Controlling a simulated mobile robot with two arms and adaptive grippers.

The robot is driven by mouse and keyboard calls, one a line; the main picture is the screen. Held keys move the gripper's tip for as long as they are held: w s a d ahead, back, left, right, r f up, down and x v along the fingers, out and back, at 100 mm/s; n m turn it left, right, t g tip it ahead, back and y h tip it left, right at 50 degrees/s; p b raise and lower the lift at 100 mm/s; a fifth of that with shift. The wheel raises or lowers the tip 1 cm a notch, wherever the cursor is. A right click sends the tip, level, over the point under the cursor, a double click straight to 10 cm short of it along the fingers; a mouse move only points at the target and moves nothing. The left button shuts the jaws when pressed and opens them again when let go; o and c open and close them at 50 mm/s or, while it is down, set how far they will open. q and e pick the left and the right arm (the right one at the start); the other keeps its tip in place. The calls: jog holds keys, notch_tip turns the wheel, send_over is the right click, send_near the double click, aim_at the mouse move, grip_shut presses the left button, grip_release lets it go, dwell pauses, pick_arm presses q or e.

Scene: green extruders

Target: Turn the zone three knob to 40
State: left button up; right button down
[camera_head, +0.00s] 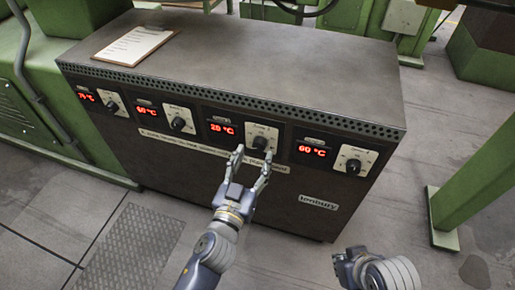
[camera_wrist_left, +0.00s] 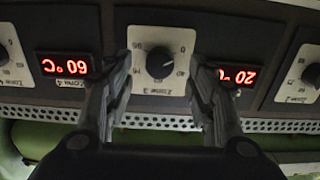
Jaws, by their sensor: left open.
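The zone three knob (camera_head: 261,143) is a black round knob on a pale dial plate, on the front of a dark control cabinet (camera_head: 330,75). Beside it a red display (camera_head: 222,128) reads 20 °C. My left gripper (camera_head: 252,156) is open, with its fingers pointing at the knob from below. In the left wrist view, which is upside down, the knob (camera_wrist_left: 160,64) lies between the two open fingers, with a visible gap on each side. The fingers partly cover the 20 display (camera_wrist_left: 238,76) there. Whether the fingertips reach the knob's depth is unclear.
Other zone knobs flank it: zone four (camera_head: 352,165) with a display (camera_head: 311,150) at 60, and zone two (camera_head: 181,124). A clipboard (camera_head: 135,45) lies on the cabinet top. A green post (camera_head: 470,185) stands at right. Part of my right arm shows at the bottom.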

aim_at(258, 148)
pick_arm(q)
jog(key=shift+x, duration=2.1)
jog(key=c, duration=1.1)
